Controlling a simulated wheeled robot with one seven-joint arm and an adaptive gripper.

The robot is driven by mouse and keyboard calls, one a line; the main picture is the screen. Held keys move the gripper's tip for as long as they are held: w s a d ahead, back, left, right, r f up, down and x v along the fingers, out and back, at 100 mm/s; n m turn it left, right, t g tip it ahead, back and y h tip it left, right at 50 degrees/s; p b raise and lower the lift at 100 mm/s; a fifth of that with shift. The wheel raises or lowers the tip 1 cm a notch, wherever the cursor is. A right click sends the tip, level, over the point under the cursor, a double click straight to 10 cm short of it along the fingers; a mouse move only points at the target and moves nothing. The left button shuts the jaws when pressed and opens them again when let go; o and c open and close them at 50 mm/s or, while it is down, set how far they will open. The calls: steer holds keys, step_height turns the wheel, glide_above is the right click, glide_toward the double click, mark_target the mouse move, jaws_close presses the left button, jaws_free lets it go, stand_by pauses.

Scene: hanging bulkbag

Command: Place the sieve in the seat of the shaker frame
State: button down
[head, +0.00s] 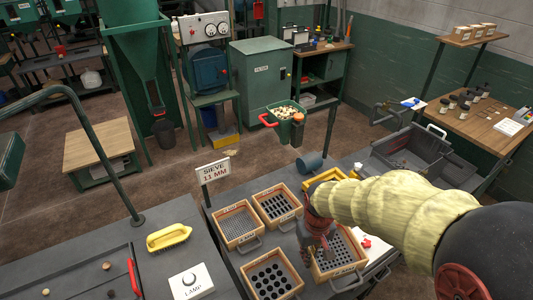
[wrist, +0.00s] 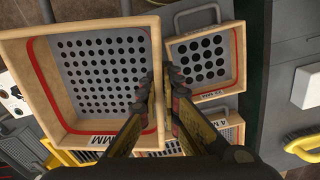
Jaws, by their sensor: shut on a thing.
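My gripper (head: 314,258) is shut on a wall of a wooden sieve (head: 347,268) with a grey perforated plate and a red inner line. In the wrist view my fingers (wrist: 160,82) pinch the right wall of this sieve (wrist: 28,75); its label is partly hidden, with "MM" readable. It looks larger than the neighbouring sieve, but I cannot tell its height above the bench. A yellow frame (head: 345,173), likely the shaker frame, stands behind my arm, which hides much of it; its seat is not clear. A sign (head: 213,171) reads "SIEVE 11 MM".
A large-holed sieve (head: 248,271) sits left of the held one. A grey bin (head: 440,155) stands at right.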

steer(key=w+d+f+m, duration=0.1)
steer(key=w+f, duration=0.1)
steer(key=w, duration=0.3)
steer(key=w+d+f+m, duration=0.1)
steer(key=w+d+f, duration=0.1)
steer(key=w, duration=0.4)
steer(key=shift+m, duration=0.6)
steer(key=d+f, duration=0.2)
steer(key=f, duration=0.1)
steer(key=w+d+f, duration=0.1)
steer(key=f, duration=0.1)
steer(key=shift+d+f+b, duration=0.15)
steer(key=shift+f+b, duration=0.1)
steer(key=shift+b, duration=0.05)
